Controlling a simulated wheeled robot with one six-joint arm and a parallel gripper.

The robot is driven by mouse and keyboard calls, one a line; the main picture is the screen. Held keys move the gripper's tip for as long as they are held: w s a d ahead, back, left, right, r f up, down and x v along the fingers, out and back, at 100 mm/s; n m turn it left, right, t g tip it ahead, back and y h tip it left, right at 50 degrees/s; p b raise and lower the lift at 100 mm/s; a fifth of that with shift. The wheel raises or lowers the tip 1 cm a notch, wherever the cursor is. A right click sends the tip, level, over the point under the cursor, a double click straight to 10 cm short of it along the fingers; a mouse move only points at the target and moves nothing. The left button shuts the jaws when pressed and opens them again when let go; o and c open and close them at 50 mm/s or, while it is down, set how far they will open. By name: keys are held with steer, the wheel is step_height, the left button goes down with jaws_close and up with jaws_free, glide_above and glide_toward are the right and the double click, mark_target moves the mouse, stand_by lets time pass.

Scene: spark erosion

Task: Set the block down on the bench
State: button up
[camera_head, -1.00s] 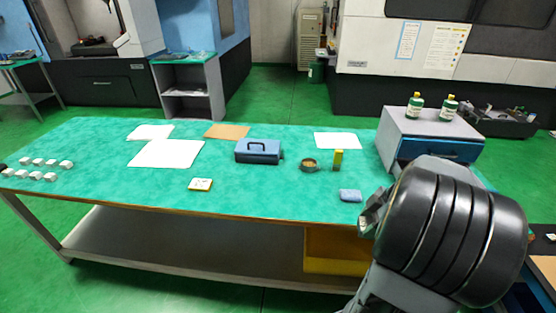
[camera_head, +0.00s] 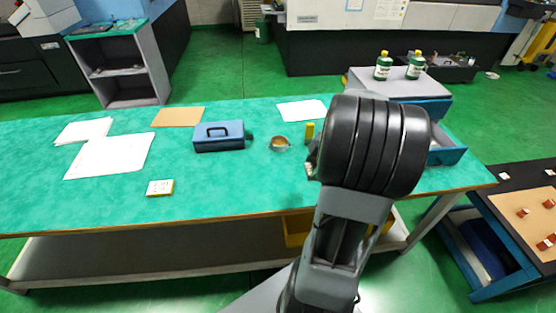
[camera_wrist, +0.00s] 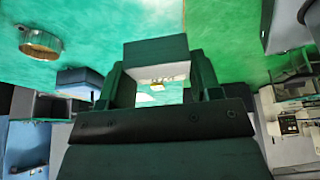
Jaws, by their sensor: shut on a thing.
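A block (camera_wrist: 156,52) with a dark face and a pale, marked face is held between the fingers of my gripper (camera_wrist: 157,78) in the wrist view. The bench (camera_head: 225,180) has a green top and spans the head view. In the head view my own arm hides most of the gripper and the block; only a small part of the gripper shows at its left edge, over the bench. In the wrist view the green bench surface (camera_wrist: 90,22) shows around the block. I cannot tell the gap between block and bench.
On the bench are a blue toolbox (camera_head: 219,138), a round tin (camera_head: 279,144), a yellow block (camera_head: 309,131), a white-and-yellow item (camera_head: 160,187) and papers (camera_head: 110,156). A cabinet (camera_head: 402,82) with green bottles stands at the right. The front middle of the bench is clear.

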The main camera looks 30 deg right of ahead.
steer(key=w+f, duration=0.2)
steer(key=w, duration=0.3)
glide_above(288, 178)
steer(key=s+d, duration=0.1)
steer(key=s, duration=0.1)
steer(key=f, duration=0.4)
steer(key=shift+w+d+f+p, duration=0.1)
steer(key=shift+d+f+p, duration=0.1)
steer(key=shift+f+p, duration=0.2)
steer(key=shift+w+a+f, duration=0.1)
steer(key=shift+w+f, duration=0.6)
steer(key=shift+f, duration=0.1)
steer(key=shift+f+p, duration=0.3)
steer(key=shift+f, duration=1.15)
steer(key=shift+f, duration=0.15)
steer(key=o, duration=1.3)
steer(key=shift+s, duration=0.1)
steer(key=shift+c, duration=0.2)
